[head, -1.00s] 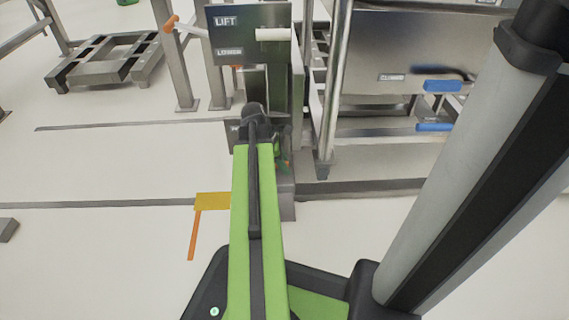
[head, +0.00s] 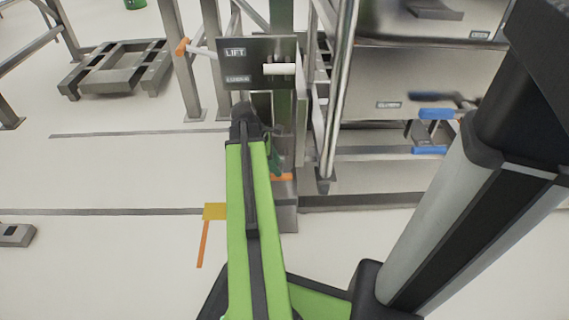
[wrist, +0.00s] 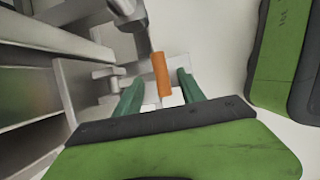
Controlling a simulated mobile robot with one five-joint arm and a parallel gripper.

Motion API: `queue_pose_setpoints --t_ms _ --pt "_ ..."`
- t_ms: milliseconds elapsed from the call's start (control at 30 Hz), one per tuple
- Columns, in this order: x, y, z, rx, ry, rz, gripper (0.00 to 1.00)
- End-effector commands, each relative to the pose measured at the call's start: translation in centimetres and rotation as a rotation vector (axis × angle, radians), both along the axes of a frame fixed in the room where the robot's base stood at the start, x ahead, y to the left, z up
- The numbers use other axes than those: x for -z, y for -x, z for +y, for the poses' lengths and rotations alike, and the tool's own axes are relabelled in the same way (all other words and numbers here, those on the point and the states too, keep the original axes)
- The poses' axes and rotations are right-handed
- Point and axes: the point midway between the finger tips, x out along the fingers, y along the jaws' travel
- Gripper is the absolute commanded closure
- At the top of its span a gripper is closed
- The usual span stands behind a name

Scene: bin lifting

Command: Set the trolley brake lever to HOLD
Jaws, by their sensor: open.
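An orange lever handle (wrist: 161,75) stands between the two green fingers of my gripper (wrist: 160,90) in the wrist view. My gripper is open, with a finger on each side of the handle; I cannot tell whether either touches it. In the head view the green fingers of my gripper (head: 274,158) show partly behind my arm, with an orange piece (head: 282,177) just below them, low on a grey post. It is probably the brake lever. No HOLD marking is readable.
A panel marked LIFT (head: 235,52) with a white handle (head: 279,69) stands above my gripper. Another orange-tipped lever (head: 183,47) is at upper left.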

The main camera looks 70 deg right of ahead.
Motion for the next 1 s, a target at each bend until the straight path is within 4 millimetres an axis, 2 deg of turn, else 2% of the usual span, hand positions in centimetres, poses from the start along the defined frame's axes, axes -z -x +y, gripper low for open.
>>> queue_pose_setpoints --t_ms 33,233,400,667,767,867,967,1000 --pt "-2.4 -0.4 0.2 0.0 0.0 0.001 0.53" --pt "-5.5 -1.6 0.9 0.003 0.0 0.003 0.53" --pt "-6.3 -2.0 1.2 0.006 0.0 0.005 0.53" --pt "-6.2 -2.1 1.2 0.006 0.0 0.005 0.53" --pt "-6.2 -2.0 1.2 0.02 0.005 0.003 0.64" --pt "-6.2 -2.0 1.2 0.144 0.051 -0.02 0.77" --pt "-6.2 -2.1 1.2 0.421 0.15 -0.072 0.9" --pt "-6.2 -2.2 1.2 0.562 0.199 -0.099 0.95"
